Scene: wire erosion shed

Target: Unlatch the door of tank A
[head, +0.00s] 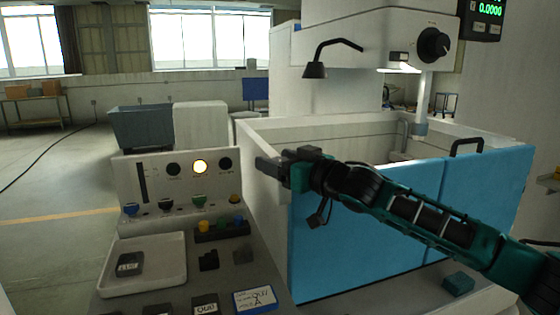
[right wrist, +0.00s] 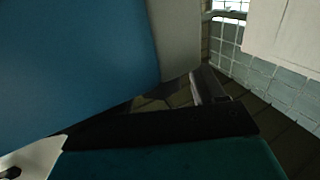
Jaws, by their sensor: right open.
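The tank (head: 262,200) is a white open-topped box with a blue front door (head: 365,235). A black handle (head: 467,144) stands on the door's top edge at the right. My right gripper (head: 268,166) is open at the tank's front left corner, by the top left end of the door. It holds nothing that I can see. In the right wrist view, the blue door (right wrist: 75,55) fills the left side, close to the gripper. I cannot make out a latch; the gripper and arm cover part of the door's upper left edge. My left gripper is not in view.
A control panel (head: 140,188) with a lit lamp stands left of the tank. A white tray (head: 172,250), small blocks and a card marked A (head: 255,300) lie on the bench. The machine head (head: 375,38) and a black lamp (head: 314,70) hang above the tank.

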